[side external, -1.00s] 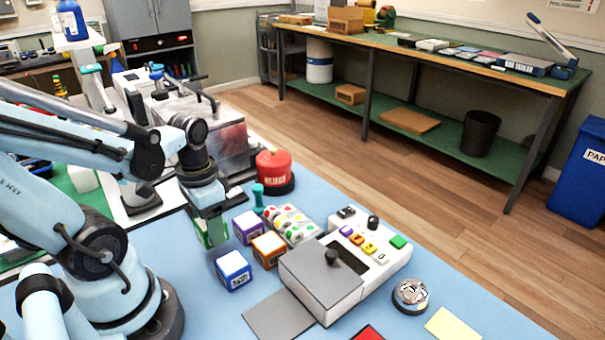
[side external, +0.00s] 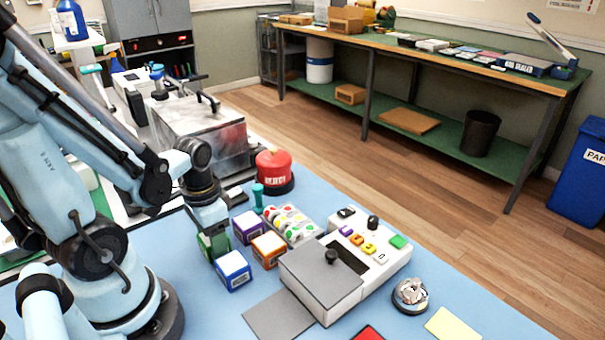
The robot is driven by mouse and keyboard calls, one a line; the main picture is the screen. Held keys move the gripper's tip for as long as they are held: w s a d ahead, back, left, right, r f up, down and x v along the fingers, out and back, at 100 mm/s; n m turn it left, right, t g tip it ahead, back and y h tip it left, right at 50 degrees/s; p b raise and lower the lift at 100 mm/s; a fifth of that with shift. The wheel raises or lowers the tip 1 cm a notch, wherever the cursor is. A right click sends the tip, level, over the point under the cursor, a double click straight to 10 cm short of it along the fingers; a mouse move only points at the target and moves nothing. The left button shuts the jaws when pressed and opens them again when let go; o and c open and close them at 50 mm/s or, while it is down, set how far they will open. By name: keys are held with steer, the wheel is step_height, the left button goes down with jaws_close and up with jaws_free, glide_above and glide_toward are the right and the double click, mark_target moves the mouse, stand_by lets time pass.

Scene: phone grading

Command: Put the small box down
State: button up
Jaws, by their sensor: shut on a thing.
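My gripper (side external: 211,232) points down and is shut on a small green and white box (side external: 217,248). Its fingers and the blue box hide part of it. The held box is at or just above the blue mat (side external: 190,300); I cannot tell if it touches. A blue and white box (side external: 233,271) stands just in front of it. A purple and white box (side external: 248,227) stands to its right, and an orange and white box (side external: 269,249) is farther right. These three rest on the mat.
A white machine with a grey lid (side external: 322,277) and coloured buttons stands to the right. Sticker rolls (side external: 288,224), a teal-handled stamp (side external: 258,196) and a red round container (side external: 273,170) are behind the boxes. A silver bell (side external: 411,294) is at right. The front-left mat is clear.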

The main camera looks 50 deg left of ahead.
steer(key=shift+f, duration=0.1)
steer(key=o, duration=1.1)
steer(key=shift+r, duration=0.2)
steer(key=shift+r, duration=5.85)
steer(key=w+d+t, duration=0.2)
steer(key=w, duration=0.1)
steer(key=w+d+t, duration=0.2)
steer(key=w+d, duration=0.1)
steer(key=w, duration=0.1)
steer(key=w+d+r+t, duration=0.1)
steer(key=w+d+t, duration=0.1)
steer(key=w+t, duration=0.1)
steer(key=shift+w+d, duration=0.3)
